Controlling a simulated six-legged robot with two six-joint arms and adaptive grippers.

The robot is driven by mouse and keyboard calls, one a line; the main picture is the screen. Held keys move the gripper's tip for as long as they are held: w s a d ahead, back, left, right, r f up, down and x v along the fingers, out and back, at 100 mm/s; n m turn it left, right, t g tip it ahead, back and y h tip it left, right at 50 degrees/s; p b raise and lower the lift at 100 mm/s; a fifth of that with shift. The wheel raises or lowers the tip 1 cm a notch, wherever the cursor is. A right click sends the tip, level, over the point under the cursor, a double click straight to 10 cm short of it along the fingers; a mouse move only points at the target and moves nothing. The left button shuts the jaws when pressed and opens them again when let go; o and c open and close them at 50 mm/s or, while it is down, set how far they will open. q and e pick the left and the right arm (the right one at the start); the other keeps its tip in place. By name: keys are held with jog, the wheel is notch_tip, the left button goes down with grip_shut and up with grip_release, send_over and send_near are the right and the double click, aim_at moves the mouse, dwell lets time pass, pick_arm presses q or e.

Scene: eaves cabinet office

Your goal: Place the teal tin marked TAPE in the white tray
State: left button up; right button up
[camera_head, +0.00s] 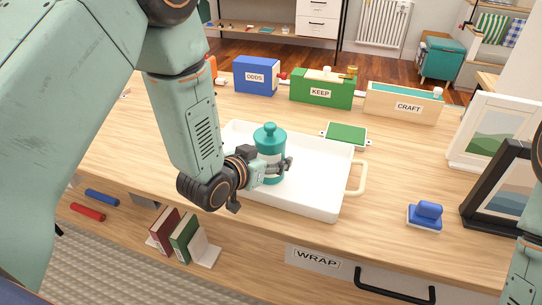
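The teal tin (270,144), with a rounded knobbed lid, stands upright at the white tray (318,198), over its left part. Its marking is mostly hidden, and I cannot read it. My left gripper (274,168) reaches in from the left at the tin's lower half. One finger crosses the tin's front and the other side is hidden behind it; it looks shut on the tin. The tin's base is partly covered, so I cannot tell whether it touches the tray floor. My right gripper is out of view; only part of my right arm shows at the right edge.
Boxes marked ODDS (256,76), KEEP (321,88) and CRAFT (402,103) line the back. A green flat item (346,133) lies behind the tray. A blue stamp-like object (425,216) and picture frames (500,135) stand at right. The tray's right part is empty.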

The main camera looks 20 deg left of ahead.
pick_arm(q)
jog(key=o, duration=0.4)
jog(key=shift+w+f, duration=0.1)
jog(key=shift+w, duration=0.05)
jog(key=shift+o, duration=0.2)
jog(key=shift+d, duration=0.1)
jog(key=shift+r, duration=0.35)
jog(key=p+v, duration=0.2)
jog(key=v, duration=1)
jog(key=shift+p, duration=0.3)
